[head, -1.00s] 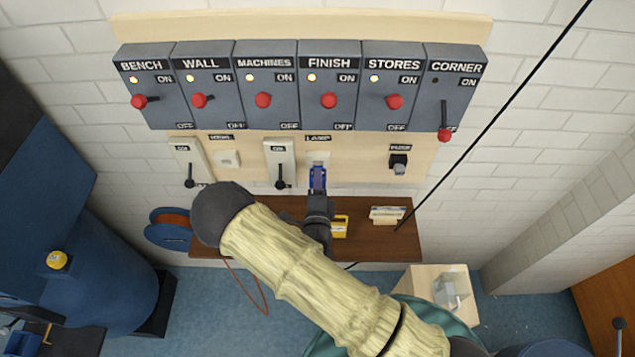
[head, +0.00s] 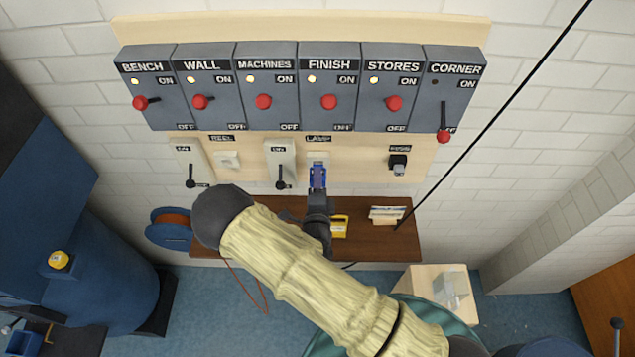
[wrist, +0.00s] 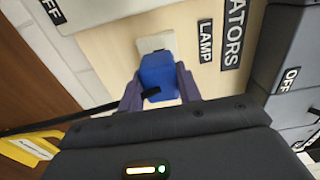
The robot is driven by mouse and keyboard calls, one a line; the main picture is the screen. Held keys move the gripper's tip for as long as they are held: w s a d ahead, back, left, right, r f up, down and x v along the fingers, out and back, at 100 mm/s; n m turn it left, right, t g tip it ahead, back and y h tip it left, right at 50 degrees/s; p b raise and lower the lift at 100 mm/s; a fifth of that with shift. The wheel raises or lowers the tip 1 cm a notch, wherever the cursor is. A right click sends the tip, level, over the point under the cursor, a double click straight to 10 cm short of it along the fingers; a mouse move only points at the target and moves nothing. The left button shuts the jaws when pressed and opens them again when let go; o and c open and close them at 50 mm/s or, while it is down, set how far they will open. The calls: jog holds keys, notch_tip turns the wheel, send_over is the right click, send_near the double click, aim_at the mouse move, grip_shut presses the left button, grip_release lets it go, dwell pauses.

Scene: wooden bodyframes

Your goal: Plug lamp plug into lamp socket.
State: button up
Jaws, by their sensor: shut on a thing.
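My gripper (head: 318,177) is shut on the blue lamp plug, at the lower edge of the wall board. The blue plug (wrist: 159,77) sits between the two fingers in the wrist view, with a short dark piece, perhaps its cord, at its near side. The white lamp socket (head: 318,158) is under the LAMP label. In the wrist view the socket (wrist: 152,43) shows just beyond the plug, which covers much of its face. Whether the plug's pins are in the socket, or only close to it, I cannot tell.
A row of grey switch boxes (head: 329,85) hangs above the socket. A white lever switch (head: 279,160) is left of it, and a black plug (head: 398,162) right. A brown shelf (head: 270,232) below holds a yellow item (head: 340,226) and a card holder (head: 387,215).

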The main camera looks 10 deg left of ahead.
jog(key=shift+x, duration=1.2)
jog(key=o, duration=1.2)
jog(key=shift+c, duration=0.2)
jog(key=shift+s+p, duration=0.1)
jog(key=shift+p, duration=0.2)
jog(key=p+v, duration=0.3)
jog(key=v, duration=1.4)
jog(key=shift+s, duration=0.1)
